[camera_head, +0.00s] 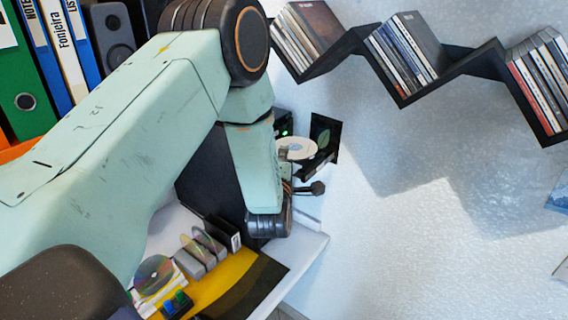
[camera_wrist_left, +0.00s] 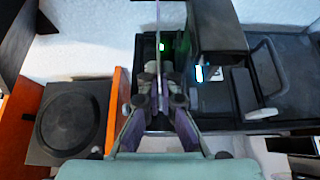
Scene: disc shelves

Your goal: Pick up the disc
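A pale, shiny disc (camera_head: 299,147) shows in the head view just right of my left forearm. In the left wrist view the disc (camera_wrist_left: 158,45) is seen edge-on as a thin upright line between the fingers. My left gripper (camera_wrist_left: 158,95) is shut on its near edge. In the head view this gripper (camera_head: 284,155) is mostly hidden behind my wrist. Another disc (camera_head: 153,273) with a rainbow sheen lies on the desk at lower left. More discs stand in a small grey rack (camera_head: 201,254). My right gripper is not in view.
A dark device with a green light (camera_wrist_left: 165,47) stands close behind the disc. A black open case or panel (camera_head: 324,136) is right beside it. Zigzag wall shelves (camera_head: 403,97) hold several cases. Binders (camera_head: 62,45) and a speaker (camera_head: 112,35) stand at upper left.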

